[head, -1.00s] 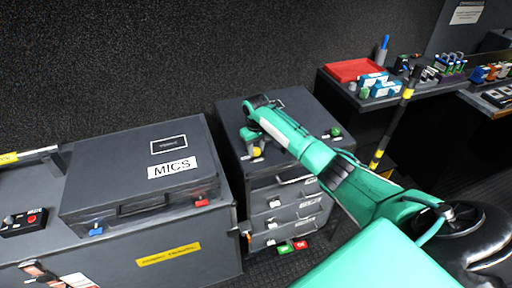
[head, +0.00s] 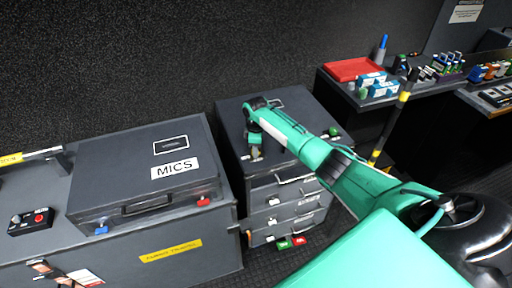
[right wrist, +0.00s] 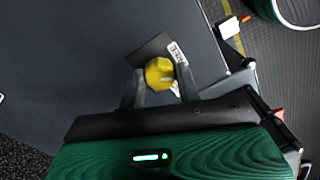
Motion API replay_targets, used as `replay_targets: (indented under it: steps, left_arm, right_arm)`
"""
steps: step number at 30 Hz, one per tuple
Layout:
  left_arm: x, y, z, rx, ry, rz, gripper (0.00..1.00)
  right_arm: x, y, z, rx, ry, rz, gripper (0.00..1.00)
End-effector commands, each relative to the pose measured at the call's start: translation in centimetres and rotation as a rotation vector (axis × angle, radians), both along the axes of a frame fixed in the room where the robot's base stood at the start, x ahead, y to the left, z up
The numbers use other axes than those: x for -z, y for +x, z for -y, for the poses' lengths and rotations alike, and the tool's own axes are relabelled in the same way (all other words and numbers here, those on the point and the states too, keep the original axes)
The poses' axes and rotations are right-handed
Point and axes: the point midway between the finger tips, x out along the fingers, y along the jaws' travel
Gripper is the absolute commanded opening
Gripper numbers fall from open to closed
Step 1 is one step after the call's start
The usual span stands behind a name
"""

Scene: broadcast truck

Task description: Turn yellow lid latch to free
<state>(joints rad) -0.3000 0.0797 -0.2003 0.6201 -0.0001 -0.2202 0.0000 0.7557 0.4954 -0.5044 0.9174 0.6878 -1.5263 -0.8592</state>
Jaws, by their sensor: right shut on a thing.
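The yellow lid latch (right wrist: 159,73) is a round knob on the dark grey lid (right wrist: 70,60) of the drawer cabinet, beside a small printed label (right wrist: 179,55). My right gripper (right wrist: 160,85) is shut on it, with one finger on each side, in the right wrist view. In the head view my right gripper (head: 255,153) reaches down at the cabinet lid's (head: 232,110) front left part, and it hides the yellow latch there. A green latch (head: 334,131) sits at the lid's right side. My left gripper is not in view.
A grey case labelled MICS (head: 110,165) with blue and red latches stands left of the cabinet. Drawers (head: 290,202) face the front below the lid. A striped pole (head: 390,130) and a shelf with a red tray (head: 353,69) are at right.

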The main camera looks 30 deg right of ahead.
Motion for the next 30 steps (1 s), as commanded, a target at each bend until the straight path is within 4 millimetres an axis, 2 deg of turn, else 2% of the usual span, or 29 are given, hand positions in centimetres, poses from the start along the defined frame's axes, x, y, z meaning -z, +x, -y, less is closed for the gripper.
replay_targets:
  steps: [6,15,30]
  left_arm:
    - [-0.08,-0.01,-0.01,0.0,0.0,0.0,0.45]
    - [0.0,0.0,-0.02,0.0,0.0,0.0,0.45]
    - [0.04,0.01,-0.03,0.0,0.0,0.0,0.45]
  right_arm:
    - [-0.11,0.09,0.03,-0.189,0.0,0.002,0.11]
    - [-0.1,0.11,0.01,-0.381,0.001,0.003,0.11]
    - [-0.11,0.11,-0.03,-0.482,0.0,0.003,0.11]
